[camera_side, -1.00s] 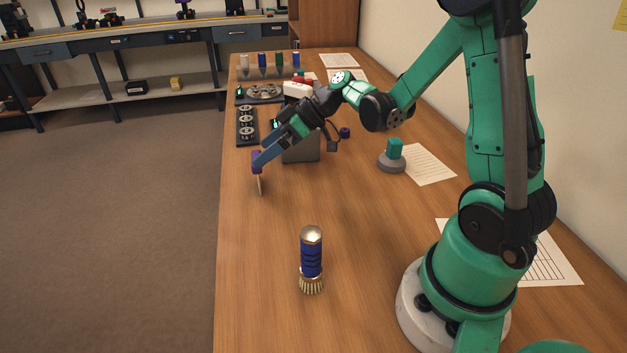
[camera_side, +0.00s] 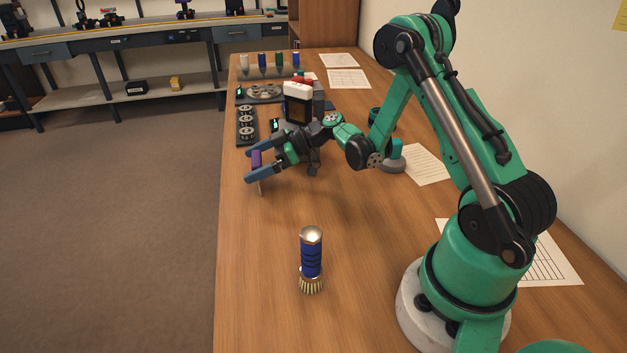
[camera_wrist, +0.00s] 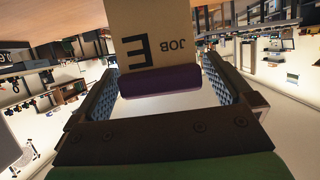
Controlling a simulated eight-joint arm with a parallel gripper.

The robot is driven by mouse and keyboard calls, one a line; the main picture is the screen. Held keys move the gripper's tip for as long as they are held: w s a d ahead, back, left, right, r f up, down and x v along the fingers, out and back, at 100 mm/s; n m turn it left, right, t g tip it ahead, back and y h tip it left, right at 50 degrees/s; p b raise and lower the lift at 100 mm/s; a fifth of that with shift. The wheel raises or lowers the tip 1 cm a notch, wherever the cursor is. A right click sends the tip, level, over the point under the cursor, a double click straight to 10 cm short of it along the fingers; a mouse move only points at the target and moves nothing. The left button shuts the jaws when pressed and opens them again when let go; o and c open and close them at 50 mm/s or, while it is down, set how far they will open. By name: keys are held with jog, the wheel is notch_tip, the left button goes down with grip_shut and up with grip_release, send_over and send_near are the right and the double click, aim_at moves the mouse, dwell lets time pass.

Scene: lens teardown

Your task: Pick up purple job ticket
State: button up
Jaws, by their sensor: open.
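The purple job ticket (camera_side: 256,159) stands near the left edge of the wooden bench in the side view. It is a tan card with a purple top band, and its lower part shows below my fingers. My gripper (camera_side: 250,165) is open, with one finger on each side of the purple band. In the wrist view the ticket's purple band (camera_wrist: 160,82) lies between the spread fingers, with clear gaps on both sides. The card's upside-down letters read JOB and E.
A blue-handled brush (camera_side: 311,258) stands in front. Behind my gripper are a black and white device (camera_side: 298,103), a tray of rings (camera_side: 246,126) and several coloured bottles (camera_side: 279,60). A grey puck with a teal knob (camera_side: 393,162) stands right. The front-left bench is clear.

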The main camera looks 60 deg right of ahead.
jog(key=shift+c, duration=0.2)
jog(key=c, duration=1)
